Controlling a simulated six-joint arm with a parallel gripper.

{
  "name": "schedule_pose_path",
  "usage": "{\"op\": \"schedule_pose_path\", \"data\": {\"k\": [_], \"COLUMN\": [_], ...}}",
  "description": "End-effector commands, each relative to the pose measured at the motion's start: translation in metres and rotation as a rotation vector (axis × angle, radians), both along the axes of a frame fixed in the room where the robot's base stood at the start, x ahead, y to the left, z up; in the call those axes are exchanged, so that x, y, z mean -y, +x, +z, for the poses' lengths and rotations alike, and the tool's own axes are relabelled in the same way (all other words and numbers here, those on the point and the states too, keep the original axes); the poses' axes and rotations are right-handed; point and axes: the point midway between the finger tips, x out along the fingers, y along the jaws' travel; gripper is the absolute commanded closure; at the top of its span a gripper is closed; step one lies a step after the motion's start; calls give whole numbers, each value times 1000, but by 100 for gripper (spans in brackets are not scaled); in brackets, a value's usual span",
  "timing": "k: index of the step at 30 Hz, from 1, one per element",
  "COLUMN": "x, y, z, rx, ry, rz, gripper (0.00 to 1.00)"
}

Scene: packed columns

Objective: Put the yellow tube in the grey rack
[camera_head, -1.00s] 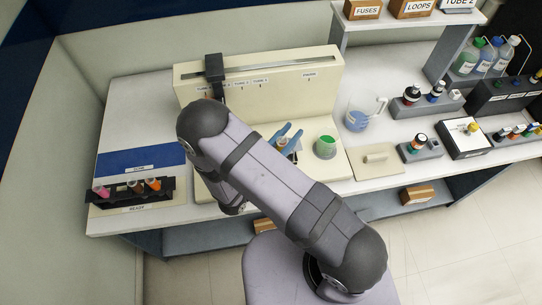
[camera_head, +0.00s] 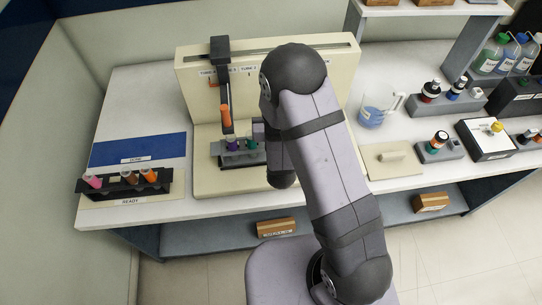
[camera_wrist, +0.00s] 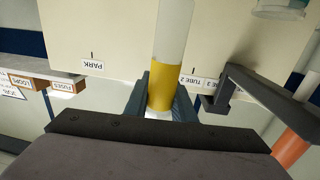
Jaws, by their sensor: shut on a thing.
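The yellow tube (camera_wrist: 163,85) is in the wrist view, a pale, clear-looking tube with a yellow band. My gripper (camera_wrist: 163,98) is shut on it at the band, with one blue jaw on each side. In the head view my own arm hides the tube and the jaws. The grey rack (camera_head: 242,159) stands on the cream machine's base, left of my wrist. It holds a purple and a green-topped tube; its right end is partly hidden by my arm. The rack cannot be made out in the wrist view.
A dark post (camera_head: 221,75) on the cream machine (camera_head: 195,95) comes down over the rack, with an orange tube (camera_head: 226,119) below it. A black rack (camera_head: 110,186) with several tubes stands at the left. A blue-filled beaker (camera_head: 371,116) stands right of the machine.

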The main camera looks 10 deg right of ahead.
Motion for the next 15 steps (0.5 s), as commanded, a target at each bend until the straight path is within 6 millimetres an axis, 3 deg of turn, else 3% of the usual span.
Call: {"op": "schedule_pose_path", "data": {"k": [15], "x": [-24], "y": [-16], "z": [-8], "rx": [14], "ry": [-6], "rz": [301], "gripper": [100]}}
